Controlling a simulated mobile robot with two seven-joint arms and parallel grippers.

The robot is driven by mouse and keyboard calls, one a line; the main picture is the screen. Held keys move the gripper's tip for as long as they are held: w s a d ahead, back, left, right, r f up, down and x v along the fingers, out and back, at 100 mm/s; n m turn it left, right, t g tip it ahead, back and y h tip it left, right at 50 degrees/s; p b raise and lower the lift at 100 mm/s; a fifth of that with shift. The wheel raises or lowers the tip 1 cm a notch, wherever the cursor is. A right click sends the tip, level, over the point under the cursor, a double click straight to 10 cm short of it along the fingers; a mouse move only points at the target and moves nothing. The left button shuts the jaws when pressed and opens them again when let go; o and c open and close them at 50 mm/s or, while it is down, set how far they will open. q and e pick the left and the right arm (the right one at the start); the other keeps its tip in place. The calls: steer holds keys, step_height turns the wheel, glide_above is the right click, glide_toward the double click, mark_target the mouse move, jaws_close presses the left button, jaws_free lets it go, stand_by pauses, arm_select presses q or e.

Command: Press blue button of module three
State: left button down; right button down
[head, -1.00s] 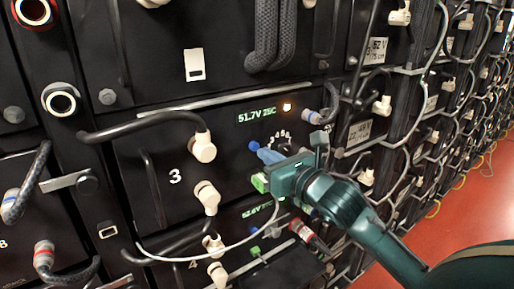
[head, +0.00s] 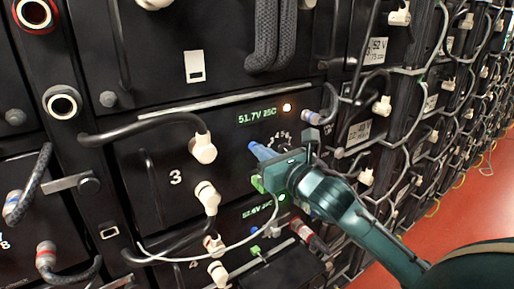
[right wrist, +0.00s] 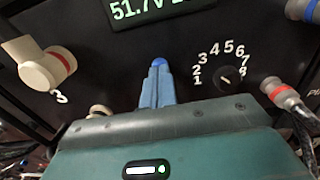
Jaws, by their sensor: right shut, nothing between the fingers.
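Module three (head: 240,165) is a black panel marked "3", with a green display (head: 257,117) reading 51.7V and a lit orange lamp. Its blue button (head: 252,146) is a small round knob under the display. My right gripper (head: 260,151) is shut and empty, its blue fingers pointing at the button. In the right wrist view the button (right wrist: 158,63) shows just beyond the fingertips (right wrist: 158,72); the tips overlap its lower edge, and I cannot tell whether they touch it. My left gripper is not in view.
A numbered dial (right wrist: 226,78) sits right of the button. A green button (head: 257,184) is beneath my gripper. Cream cable plugs (head: 203,148) and a thin white cable (head: 185,256) are left and below. Module four is underneath; more racks stand to the right above red floor.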

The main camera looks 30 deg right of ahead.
steer(key=shift+w, duration=0.3)
steer(key=s, duration=0.8)
steer(key=shift+d, duration=0.3)
steer(key=shift+f, duration=0.1)
stand_by(0.5)
